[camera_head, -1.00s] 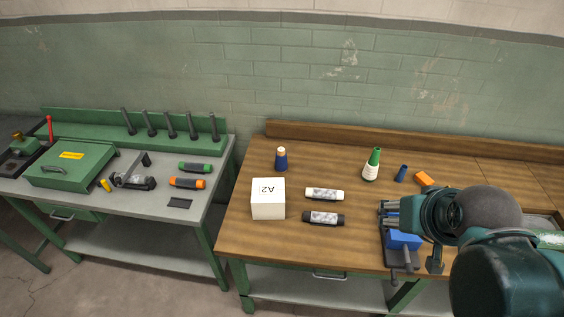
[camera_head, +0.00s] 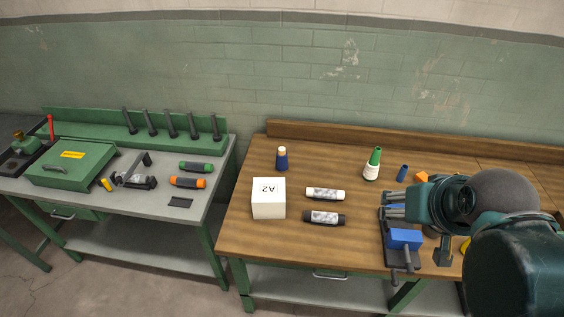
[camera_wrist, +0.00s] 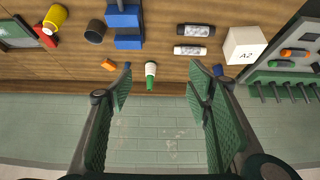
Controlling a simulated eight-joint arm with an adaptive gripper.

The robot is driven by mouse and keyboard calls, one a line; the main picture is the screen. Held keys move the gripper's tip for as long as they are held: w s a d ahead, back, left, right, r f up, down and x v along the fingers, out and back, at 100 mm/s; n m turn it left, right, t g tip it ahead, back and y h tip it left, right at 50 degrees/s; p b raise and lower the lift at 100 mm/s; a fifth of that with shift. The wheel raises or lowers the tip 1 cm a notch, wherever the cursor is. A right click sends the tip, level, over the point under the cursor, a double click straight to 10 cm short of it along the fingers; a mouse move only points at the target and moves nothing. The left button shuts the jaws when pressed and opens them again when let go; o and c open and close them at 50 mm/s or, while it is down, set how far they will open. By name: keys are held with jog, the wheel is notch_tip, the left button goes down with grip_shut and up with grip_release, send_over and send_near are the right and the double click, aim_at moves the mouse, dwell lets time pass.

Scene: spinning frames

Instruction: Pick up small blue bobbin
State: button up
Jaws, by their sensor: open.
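The small blue bobbin (camera_head: 402,173) is a short dark blue cylinder standing on the wooden bench, between a green-and-white cone (camera_head: 372,165) and an orange block (camera_head: 421,177). In the wrist view the bobbin (camera_wrist: 127,66) shows at the left fingertip, mostly hidden by it. My gripper (camera_head: 386,205) is in front of the bobbin in the head view, over the blue clamp, apart from the bobbin. In the wrist view my gripper (camera_wrist: 158,76) is open with nothing held; the cone shows between its fingers.
A blue clamp (camera_head: 405,239) stands near the bench's front edge. A white A2 box (camera_head: 268,198), a blue bottle with a pale top (camera_head: 282,160), a white spool (camera_head: 325,194) and a black spool (camera_head: 324,218) are to the left. The wall rises behind.

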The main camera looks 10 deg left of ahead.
jog(key=w+a+r+m+g+b, duration=0.15)
jog(key=w+a+r, duration=0.35)
jog(key=w+r, duration=0.65)
jog(key=m+g+h+b, duration=0.1)
jog(key=m+g+b, duration=0.1)
jog(key=m+g, duration=0.45)
send_over(281, 149)
notch_tip(281, 149, down, 10)
jog(key=m+t, duration=0.1)
jog(key=t, duration=0.1)
notch_tip(281, 149, down, 30)
jog(key=shift+f, duration=0.25)
jog(key=shift+s+f, duration=0.1)
jog(key=shift+f, duration=0.1)
